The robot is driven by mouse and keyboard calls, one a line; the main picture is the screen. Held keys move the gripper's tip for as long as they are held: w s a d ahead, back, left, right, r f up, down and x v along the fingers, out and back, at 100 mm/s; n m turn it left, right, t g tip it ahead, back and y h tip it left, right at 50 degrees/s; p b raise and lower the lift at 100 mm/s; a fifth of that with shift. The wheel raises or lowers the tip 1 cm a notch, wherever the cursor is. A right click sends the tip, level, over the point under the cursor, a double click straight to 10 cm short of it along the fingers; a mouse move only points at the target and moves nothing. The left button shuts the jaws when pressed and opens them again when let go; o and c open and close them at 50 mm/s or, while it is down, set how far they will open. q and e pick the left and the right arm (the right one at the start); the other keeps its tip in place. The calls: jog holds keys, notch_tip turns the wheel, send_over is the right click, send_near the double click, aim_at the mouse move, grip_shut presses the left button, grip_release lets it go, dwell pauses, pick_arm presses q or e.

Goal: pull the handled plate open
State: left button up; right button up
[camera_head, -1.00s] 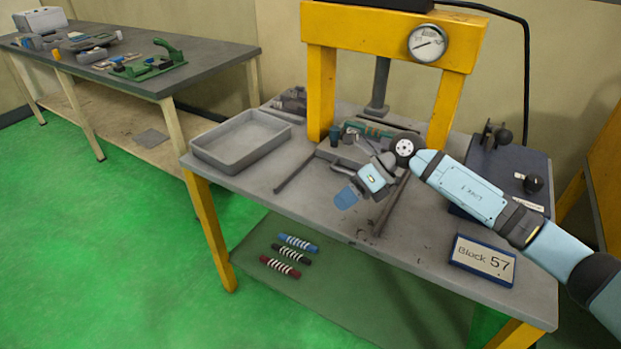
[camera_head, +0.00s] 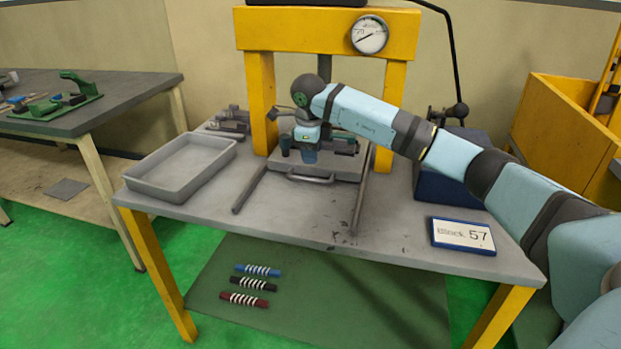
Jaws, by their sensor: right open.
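The handled plate (camera_head: 345,168) is a grey slab lying between two dark rails under the yellow press frame. Its bar handle (camera_head: 310,179) is on the front edge, facing me. My right gripper (camera_head: 309,154) points down above the plate, just behind the handle and apart from it. It is open, and its small fingers are partly lost against the parts behind. My left gripper is out of view.
A grey tray (camera_head: 180,195) sits on the table's left. The yellow press frame (camera_head: 259,85) has posts on both sides of the plate. The table between the rails (camera_head: 295,215) is clear.

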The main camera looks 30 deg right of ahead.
aim_at(313, 179)
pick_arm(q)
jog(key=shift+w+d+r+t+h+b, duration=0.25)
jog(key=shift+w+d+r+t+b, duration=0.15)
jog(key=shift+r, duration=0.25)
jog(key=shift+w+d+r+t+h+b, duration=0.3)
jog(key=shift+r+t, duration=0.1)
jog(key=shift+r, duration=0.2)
pick_arm(e)
jog(key=f, duration=0.5)
jog(key=w+d+f, duration=0.1)
jog(key=f, duration=0.2)
jog(key=shift+w+f, duration=0.1)
jog(key=shift+f, duration=0.1)
grip_shut()
